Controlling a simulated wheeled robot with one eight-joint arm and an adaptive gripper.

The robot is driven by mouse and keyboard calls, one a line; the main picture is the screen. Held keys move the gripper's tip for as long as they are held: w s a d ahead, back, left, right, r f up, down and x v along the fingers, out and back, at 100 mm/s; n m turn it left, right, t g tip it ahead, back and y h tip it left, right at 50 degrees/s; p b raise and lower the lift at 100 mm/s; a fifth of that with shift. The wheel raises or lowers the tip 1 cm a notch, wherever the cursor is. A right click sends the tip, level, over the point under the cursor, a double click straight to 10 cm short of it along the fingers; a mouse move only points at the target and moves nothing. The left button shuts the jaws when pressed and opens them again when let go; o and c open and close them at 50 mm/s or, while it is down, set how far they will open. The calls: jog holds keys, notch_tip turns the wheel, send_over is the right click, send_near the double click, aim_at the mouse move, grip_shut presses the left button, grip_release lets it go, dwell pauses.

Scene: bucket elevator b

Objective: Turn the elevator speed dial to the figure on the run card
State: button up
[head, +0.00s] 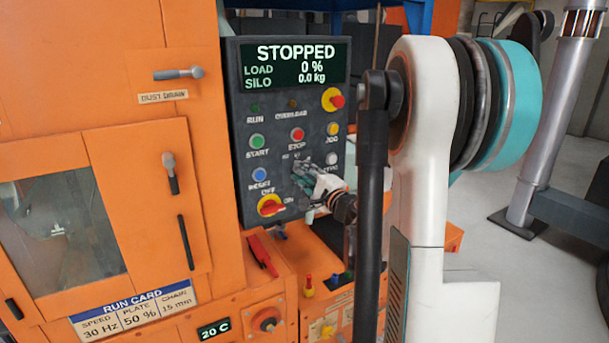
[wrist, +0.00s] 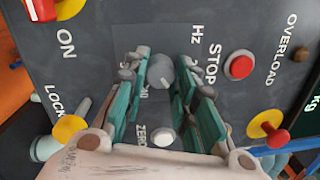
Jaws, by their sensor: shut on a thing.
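The grey speed dial (wrist: 160,74) is on the dark control panel (head: 293,110), beside the "Hz" lettering. My gripper (wrist: 163,80) is shut on the dial, with a green-padded finger on each side. In the head view my gripper (head: 304,174) reaches the panel's lower middle and hides most of the dial. The dial's pointer and most of its scale are hidden, so I cannot read its setting.
The panel display (head: 294,64) reads STOPPED, load 0 %, silo 0.0 kg. Close to the dial are the red stop button (head: 297,134), the white zero button (wrist: 163,136) and the blue reset button (head: 259,174). A red-yellow rotary switch (head: 270,205) sits lower left.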

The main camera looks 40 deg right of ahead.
dwell(0.5)
jog(key=o, duration=1.1)
jog(key=shift+s, duration=0.1)
jog(key=v, duration=1.1)
jog(key=shift+s+a+f, duration=0.1)
jog(key=shift+s+f, duration=0.05)
jog(key=shift+s, duration=0.2)
